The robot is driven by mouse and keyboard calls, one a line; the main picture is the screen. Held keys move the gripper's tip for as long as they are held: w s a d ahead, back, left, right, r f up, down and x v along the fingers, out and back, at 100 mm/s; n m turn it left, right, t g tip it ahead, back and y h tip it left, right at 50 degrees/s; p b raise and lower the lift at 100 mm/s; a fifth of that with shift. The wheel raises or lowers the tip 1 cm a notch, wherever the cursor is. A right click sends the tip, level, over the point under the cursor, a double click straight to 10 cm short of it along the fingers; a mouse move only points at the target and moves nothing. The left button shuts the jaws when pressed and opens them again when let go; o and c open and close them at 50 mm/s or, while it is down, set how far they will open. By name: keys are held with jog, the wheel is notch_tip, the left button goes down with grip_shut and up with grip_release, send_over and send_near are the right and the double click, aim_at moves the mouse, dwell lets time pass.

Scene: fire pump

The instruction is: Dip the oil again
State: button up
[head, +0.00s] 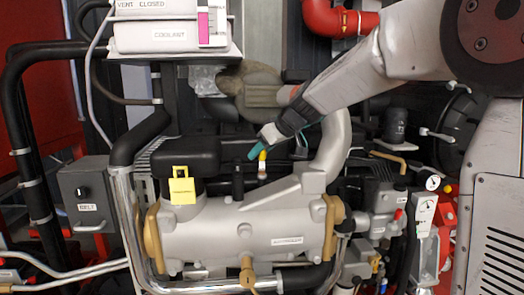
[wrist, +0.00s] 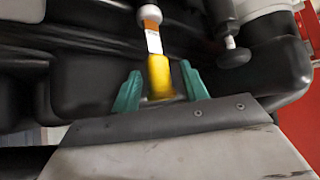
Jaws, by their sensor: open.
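The dipstick (head: 262,165) shows as a small yellow and white upright piece behind the silver engine housing. In the wrist view its yellow handle (wrist: 159,76) lies between my green fingertips, with an orange and white band and a pale round end beyond it. My gripper (head: 257,151) is open at the dipstick's top, coming from the upper right. In the wrist view the fingers of my gripper (wrist: 160,88) stand apart on both sides of the yellow handle, with a gap seen at each side. The dipstick's lower part is hidden.
The silver housing (head: 240,228) fills the front, with a yellow padlock-shaped tag (head: 182,186) at its left. A black cover (head: 185,157) lies left of the dipstick. The coolant tank (head: 165,30) is above left. A large silver pipe (head: 332,145) rises close to the right.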

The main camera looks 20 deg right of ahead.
aim_at(263, 164)
grip_shut()
jog(key=shift+f, duration=2.3)
grip_release()
jog(key=shift+s+d+r, duration=0.1)
jog(key=shift+s+r, duration=0.05)
jog(key=shift+r, duration=0.05)
jog(key=v, duration=0.7)
jog(key=shift+s+r, duration=0.1)
